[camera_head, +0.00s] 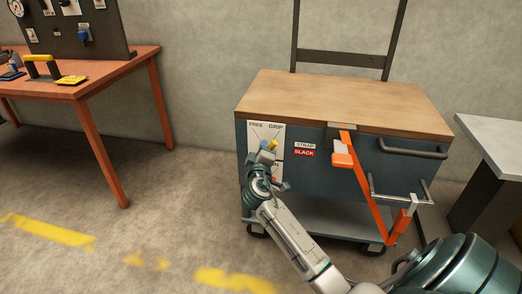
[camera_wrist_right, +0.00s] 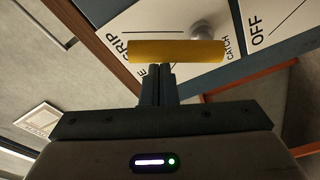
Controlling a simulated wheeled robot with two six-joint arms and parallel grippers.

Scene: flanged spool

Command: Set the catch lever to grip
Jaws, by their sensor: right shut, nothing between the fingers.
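The catch lever has a yellow handle (camera_wrist_right: 175,51), seen in the right wrist view as a bar across the marked white plate, with a grey round hub (camera_wrist_right: 208,30) behind it. In the head view the yellow handle (camera_head: 273,145) shows small on the plate (camera_head: 255,131), below the words FREE and GRIP. The lever's exact setting is hard to tell. My right gripper (camera_wrist_right: 158,72) is shut and empty, its fingertips close beside the handle; I cannot tell whether they touch. In the head view my right gripper (camera_head: 266,156) hides part of the plate. My left gripper is out of view.
The plate is on a blue cart with a wooden top (camera_head: 345,97). Right of it are a STRAP SLACK label (camera_head: 304,149), an orange strap (camera_head: 369,190) and metal handles. An orange table (camera_head: 100,75) stands left, a grey bench (camera_head: 497,140) right. Floor between table and cart is clear.

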